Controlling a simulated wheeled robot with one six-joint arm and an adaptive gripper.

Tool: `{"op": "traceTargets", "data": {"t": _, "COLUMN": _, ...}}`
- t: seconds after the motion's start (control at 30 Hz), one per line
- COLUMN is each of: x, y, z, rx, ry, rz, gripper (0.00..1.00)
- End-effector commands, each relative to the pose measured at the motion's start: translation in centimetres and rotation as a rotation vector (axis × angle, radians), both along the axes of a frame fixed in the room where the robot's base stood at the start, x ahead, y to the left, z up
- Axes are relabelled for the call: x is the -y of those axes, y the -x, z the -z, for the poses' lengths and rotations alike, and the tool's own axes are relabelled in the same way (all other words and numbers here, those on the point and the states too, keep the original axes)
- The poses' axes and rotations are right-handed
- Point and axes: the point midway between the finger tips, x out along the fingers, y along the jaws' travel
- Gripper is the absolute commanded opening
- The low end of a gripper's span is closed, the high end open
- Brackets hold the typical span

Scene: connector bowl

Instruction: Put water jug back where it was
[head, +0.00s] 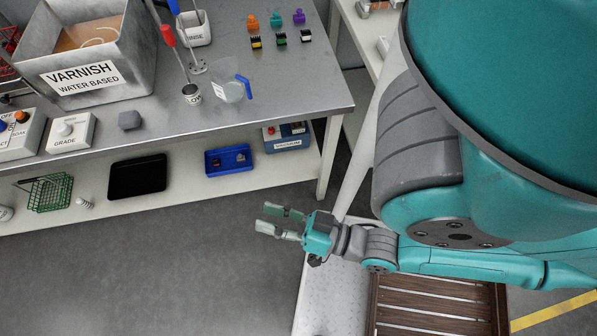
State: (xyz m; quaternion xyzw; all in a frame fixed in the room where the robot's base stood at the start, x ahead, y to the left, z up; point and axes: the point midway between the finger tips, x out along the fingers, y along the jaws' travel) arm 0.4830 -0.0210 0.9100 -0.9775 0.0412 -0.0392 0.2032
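The water jug (231,90) is a clear vessel with a blue handle (245,86). It stands upright on the metal worktop (300,85), near the front edge and right of a small metal cup (191,94). My gripper (263,217) is well below and in front of the worktop in the picture, out over the floor and apart from the jug. Its two fingers point left with a gap between them, and nothing shows between them.
A varnish bin (85,78) and a rinse cup (196,30) stand on the worktop, with several small coloured connectors (276,20) at the back right. A lower shelf holds a black tray (138,177), a blue tray (229,160) and a green basket (50,193). The floor (180,270) is clear.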

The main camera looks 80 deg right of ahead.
Motion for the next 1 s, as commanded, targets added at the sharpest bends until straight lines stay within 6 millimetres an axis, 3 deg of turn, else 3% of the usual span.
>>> {"op": "traceTargets", "data": {"t": 0.1, "x": -1.3, "y": 2.8, "z": 1.2, "rx": -0.170, "ry": 0.183, "rz": -0.061, "gripper": 0.37}}
{"op": "traceTargets", "data": {"t": 0.3, "x": -2.0, "y": 5.4, "z": 2.2, "rx": -0.323, "ry": 0.369, "rz": -0.128, "gripper": 0.37}}
{"op": "traceTargets", "data": {"t": 1.0, "x": -2.1, "y": 5.8, "z": 2.5, "rx": -0.347, "ry": 0.397, "rz": -0.138, "gripper": 0.37}}
